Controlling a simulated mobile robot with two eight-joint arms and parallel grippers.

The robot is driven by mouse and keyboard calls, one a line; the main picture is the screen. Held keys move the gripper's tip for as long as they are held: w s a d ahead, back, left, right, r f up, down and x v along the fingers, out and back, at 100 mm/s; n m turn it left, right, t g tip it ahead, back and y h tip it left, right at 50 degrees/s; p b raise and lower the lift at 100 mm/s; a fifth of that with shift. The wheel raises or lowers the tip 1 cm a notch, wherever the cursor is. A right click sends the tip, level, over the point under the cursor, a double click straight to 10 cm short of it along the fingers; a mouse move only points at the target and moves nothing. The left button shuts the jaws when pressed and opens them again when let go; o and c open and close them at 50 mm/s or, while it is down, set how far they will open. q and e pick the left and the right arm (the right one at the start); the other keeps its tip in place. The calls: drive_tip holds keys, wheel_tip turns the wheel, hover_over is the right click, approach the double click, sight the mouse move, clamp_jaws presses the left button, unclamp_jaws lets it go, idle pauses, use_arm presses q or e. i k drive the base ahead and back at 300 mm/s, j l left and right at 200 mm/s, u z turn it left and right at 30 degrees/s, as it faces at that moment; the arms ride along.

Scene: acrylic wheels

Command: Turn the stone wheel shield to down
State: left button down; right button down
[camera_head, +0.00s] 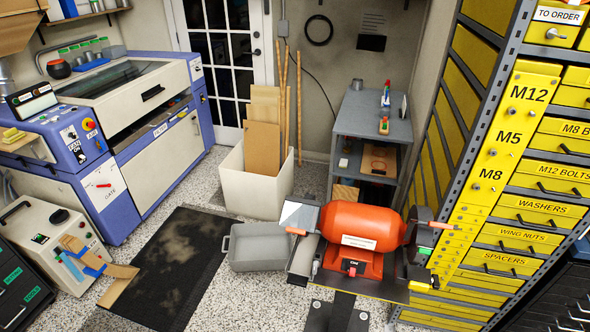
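A red-orange bench grinder (365,223) stands on a dark pedestal in the lower middle, with a white label and a switch on its front. At its left end a pale square shield plate (299,214) sits tilted, with an orange piece at its lower edge. At its right end are a dark wheel guard (418,240) and another orange-tipped piece (440,225), seen nearly edge-on. Which end carries the stone wheel I cannot tell clearly. Neither of my grippers is in view.
Yellow labelled drawers (520,150) stand close on the right. A grey bin (258,248) lies on the floor left of the grinder, with a white box of boards (262,180) behind it. A dark mat (170,265) covers the floor at left. A grey shelf (372,125) stands behind.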

sight(444, 226)
drive_tip(key=z, duration=1.25)
